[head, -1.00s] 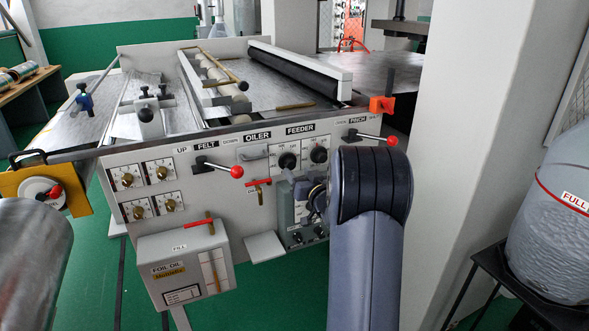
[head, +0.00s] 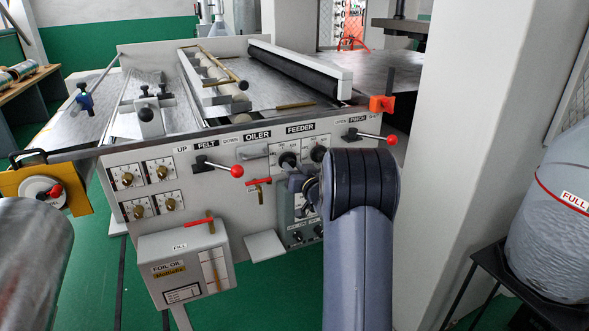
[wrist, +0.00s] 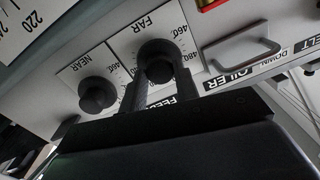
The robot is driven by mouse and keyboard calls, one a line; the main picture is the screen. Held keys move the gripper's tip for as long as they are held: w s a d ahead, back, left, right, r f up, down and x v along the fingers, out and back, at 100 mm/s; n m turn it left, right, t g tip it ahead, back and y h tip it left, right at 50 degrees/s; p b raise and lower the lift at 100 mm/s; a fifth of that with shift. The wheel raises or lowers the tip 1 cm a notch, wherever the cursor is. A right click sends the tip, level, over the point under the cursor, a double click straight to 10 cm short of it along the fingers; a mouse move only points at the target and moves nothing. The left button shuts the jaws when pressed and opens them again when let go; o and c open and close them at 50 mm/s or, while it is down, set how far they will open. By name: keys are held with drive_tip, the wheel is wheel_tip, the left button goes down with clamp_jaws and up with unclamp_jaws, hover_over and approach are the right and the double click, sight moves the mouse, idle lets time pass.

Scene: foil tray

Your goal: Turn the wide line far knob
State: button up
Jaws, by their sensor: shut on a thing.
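The far knob (wrist: 159,58) is a round black knob on a white dial plate marked FAR in the wrist view. In the head view it is the left of two black knobs (head: 288,160) under the FEEDER label. My gripper (wrist: 162,82) is shut on it, one dark finger on each side. In the head view my gripper (head: 297,180) reaches up to the panel, partly hidden by my wrist. The knob's pointer cannot be made out.
The near knob (wrist: 97,94) sits close beside the fingers, and also shows in the head view (head: 318,153). A grey bar handle (wrist: 242,50) stands out on the other side. A red-handled valve (head: 258,182) and a red-ball lever (head: 236,171) project left of my gripper.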

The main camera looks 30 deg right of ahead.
drive_tip(key=shift+c, duration=1.4)
drive_tip(key=shift+n+b, duration=0.3)
drive_tip(key=shift+b, duration=0.05)
drive_tip(key=shift+f+n+b, duration=0.15)
drive_tip(key=shift+n+b, duration=0.75)
drive_tip(key=n+b, duration=0.3)
drive_tip(key=n, duration=0.1)
drive_tip(key=n+b, duration=0.3)
drive_tip(key=n, duration=0.1)
drive_tip(key=shift+n, duration=0.4)
drive_tip(key=shift+a+r+n+b, duration=0.1)
drive_tip(key=shift+r+n+b, duration=0.1)
drive_tip(key=shift+n+b, duration=1.25)
drive_tip(key=shift+n, duration=0.35)
